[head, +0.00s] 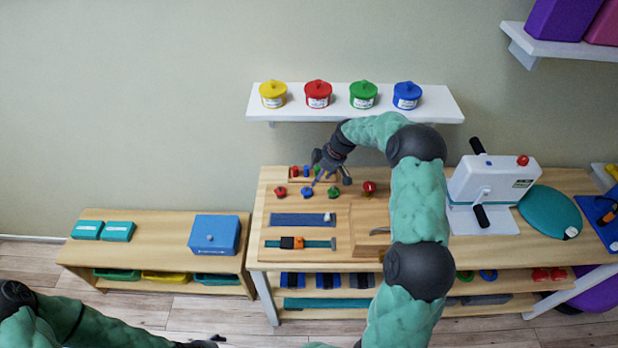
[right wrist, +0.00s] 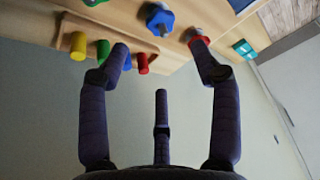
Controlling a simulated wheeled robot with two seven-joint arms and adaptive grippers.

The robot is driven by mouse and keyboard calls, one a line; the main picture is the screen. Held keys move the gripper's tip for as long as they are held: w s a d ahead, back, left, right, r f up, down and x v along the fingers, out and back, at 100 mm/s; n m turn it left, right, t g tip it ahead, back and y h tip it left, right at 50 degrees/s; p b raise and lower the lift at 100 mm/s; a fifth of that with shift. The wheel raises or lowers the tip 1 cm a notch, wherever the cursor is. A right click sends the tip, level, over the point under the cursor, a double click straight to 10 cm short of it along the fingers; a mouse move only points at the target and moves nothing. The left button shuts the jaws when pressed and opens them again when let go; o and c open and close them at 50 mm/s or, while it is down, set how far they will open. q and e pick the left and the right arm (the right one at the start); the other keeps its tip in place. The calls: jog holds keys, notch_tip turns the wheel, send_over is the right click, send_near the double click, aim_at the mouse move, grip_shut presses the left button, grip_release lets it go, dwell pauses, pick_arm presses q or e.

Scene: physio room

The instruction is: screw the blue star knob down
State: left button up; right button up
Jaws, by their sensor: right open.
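The blue star knob (head: 307,192) sits on the wooden board of the table, between a red knob (head: 280,191) and a green knob (head: 334,192). My right gripper (head: 330,177) is open and empty above the board, just behind and right of the blue knob. Its spread fingers (right wrist: 160,58) also show in the right wrist view, apart from the knob. My left gripper (head: 208,342) is only partly in view at the bottom edge.
Small coloured pegs (head: 306,172) stand in a rack behind the knobs, close to my right fingers. Another red knob (head: 369,187) is to the right. A white shelf (head: 432,110) with several lidded jars is above. A white crank device (head: 492,185) stands right of my arm.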

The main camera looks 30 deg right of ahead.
aim_at(307, 190)
jog(key=b+x, duration=0.1)
jog(key=x, duration=0.9)
jog(key=shift+a+f, duration=0.15)
jog(key=shift+f, duration=0.1)
jog(key=c, duration=1.1)
